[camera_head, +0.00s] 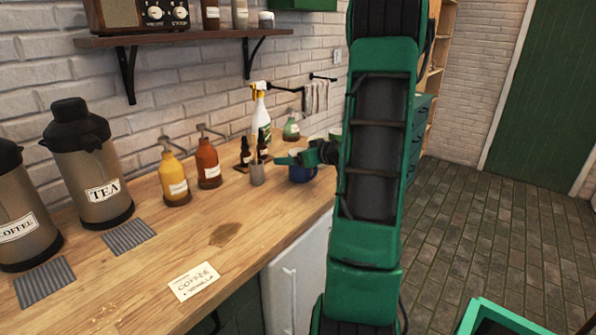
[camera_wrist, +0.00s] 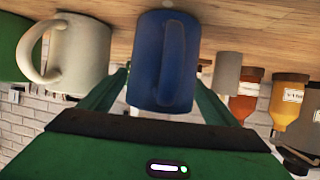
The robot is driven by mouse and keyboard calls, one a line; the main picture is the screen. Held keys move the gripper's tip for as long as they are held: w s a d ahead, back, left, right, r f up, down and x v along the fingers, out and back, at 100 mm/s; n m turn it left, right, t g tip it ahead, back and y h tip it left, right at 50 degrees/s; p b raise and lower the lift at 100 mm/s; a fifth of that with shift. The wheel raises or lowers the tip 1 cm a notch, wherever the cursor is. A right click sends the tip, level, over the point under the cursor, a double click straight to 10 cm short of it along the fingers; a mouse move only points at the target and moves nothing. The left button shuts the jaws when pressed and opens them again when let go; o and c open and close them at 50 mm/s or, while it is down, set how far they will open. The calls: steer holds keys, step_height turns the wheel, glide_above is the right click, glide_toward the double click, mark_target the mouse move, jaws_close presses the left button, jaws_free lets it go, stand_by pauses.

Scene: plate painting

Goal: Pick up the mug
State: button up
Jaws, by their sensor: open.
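A blue mug (camera_wrist: 163,62) stands on the wooden counter near its front edge. It appears upside down in the wrist view, with its handle toward the camera. In the head view the blue mug (camera_head: 303,174) is partly hidden by my gripper (camera_head: 298,158). My gripper is open, with one finger on each side of the blue mug in the wrist view. I cannot tell whether the fingers touch it. A white mug (camera_wrist: 82,50) stands beside the blue one in the wrist view, its handle at the left.
A small grey cup (camera_head: 257,173), dark dropper bottles (camera_head: 245,152), an orange pump bottle (camera_head: 208,164) and a yellow one (camera_head: 174,180) stand close by. A spray bottle (camera_head: 260,115) stands behind. The front counter (camera_head: 215,240) is mostly clear, with a card (camera_head: 194,281).

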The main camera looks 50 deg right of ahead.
steer(key=shift+w, duration=0.2)
steer(key=c, duration=1.5)
steer(key=shift+o, duration=0.2)
steer(key=shift+r, duration=0.1)
steer(key=shift+r, duration=1.4)
steer(key=s+a+r, duration=0.6)
steer(key=a+r, duration=0.2)
steer(key=a, duration=0.1)
steer(key=shift+a, duration=0.4)
steer(key=shift+a, duration=0.1)
stand_by(0.5)
